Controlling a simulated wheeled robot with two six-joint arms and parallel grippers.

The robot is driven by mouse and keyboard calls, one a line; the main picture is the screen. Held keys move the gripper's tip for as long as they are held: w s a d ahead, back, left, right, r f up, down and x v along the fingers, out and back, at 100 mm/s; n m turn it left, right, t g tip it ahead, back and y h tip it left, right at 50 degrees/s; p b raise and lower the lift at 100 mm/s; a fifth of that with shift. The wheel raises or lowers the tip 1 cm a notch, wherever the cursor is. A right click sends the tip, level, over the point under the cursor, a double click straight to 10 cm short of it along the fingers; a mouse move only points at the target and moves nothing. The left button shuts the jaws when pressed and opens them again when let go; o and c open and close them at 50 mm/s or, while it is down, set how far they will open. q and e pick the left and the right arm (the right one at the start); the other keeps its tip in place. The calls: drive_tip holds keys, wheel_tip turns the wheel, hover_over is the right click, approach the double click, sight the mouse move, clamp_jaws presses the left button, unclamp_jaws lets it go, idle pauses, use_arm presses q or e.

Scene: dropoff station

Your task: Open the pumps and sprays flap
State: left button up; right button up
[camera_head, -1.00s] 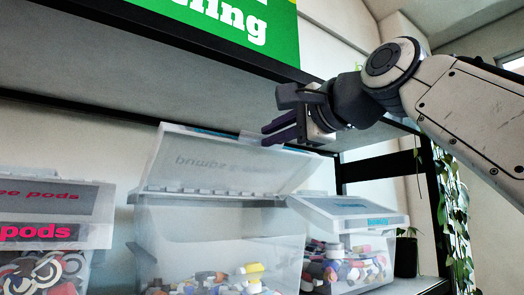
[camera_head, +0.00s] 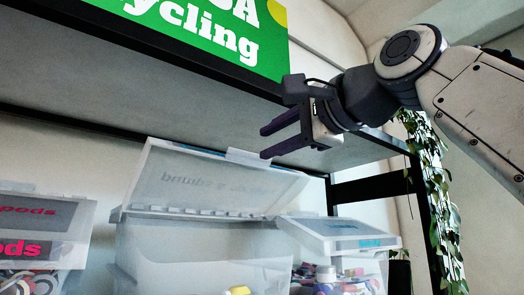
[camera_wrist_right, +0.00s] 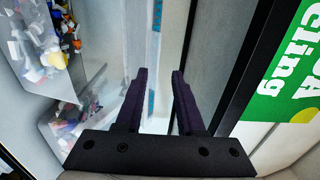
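The pumps and sprays flap (camera_head: 205,183) is a translucent lid hinged on the middle clear bin (camera_head: 200,255). It stands raised, tilted up and back, with mirrored lettering showing through it. Its bin's mouth is uncovered. My left gripper is not in view.
A bin with a pink-lettered label (camera_head: 35,225) stands at left. A smaller bin with a slanted lid (camera_head: 345,236) stands at right. A grey shelf (camera_head: 150,90) and green sign (camera_head: 215,35) are above. A trailing plant (camera_head: 440,190) hangs at right.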

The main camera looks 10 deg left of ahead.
drive_tip(key=v, duration=0.6)
drive_tip(key=shift+b, duration=0.4)
drive_tip(key=shift+s, duration=0.1)
